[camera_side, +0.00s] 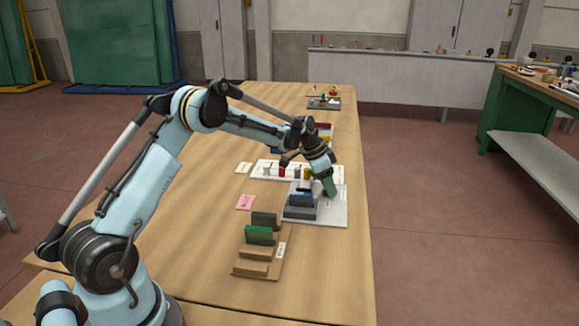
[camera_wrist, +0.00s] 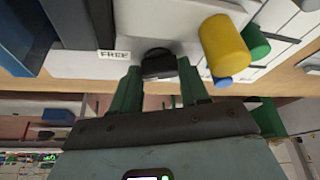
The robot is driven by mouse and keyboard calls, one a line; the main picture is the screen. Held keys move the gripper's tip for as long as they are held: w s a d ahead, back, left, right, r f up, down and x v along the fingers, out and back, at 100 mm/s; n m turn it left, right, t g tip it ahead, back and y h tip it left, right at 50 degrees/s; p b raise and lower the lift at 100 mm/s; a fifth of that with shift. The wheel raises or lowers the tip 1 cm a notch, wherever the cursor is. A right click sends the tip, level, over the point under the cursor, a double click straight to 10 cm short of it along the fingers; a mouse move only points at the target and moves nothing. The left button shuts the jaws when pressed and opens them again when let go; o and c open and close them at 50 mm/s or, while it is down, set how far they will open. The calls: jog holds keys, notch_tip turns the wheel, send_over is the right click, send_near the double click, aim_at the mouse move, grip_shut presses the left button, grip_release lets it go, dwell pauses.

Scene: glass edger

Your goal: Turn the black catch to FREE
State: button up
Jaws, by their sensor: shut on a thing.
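The black catch (camera_wrist: 157,62) shows in the wrist view as a small dark piece between my two green fingers. My gripper (camera_wrist: 158,72) is shut on it; the fingers partly hide it. A white label reading FREE (camera_wrist: 113,54) lies just left of the catch. Which way the catch points is hard to tell. In the side view my gripper (camera_side: 330,187) reaches down to the white plate (camera_side: 336,214) of the edger, right of its blue and grey block (camera_side: 301,204). The catch cannot be made out there.
A yellow cylinder (camera_wrist: 225,45) and a green one (camera_wrist: 254,42) stand close right of the fingers. In the side view, a white strip (camera_side: 262,172) with coloured pieces lies behind, a wooden stepped rack (camera_side: 252,268) in front, and a pink note (camera_side: 245,202) left on bare table.

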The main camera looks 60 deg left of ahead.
jog(key=shift+w+a+m+g+h, duration=0.1)
jog(key=shift+m+g+h, duration=0.45)
jog(key=shift+m, duration=1.45)
jog(key=shift+h, duration=0.25)
jog(key=o, duration=1.1)
jog(key=shift+c, duration=0.2)
jog(key=shift+r, duration=0.1)
jog(key=v, duration=1.2)
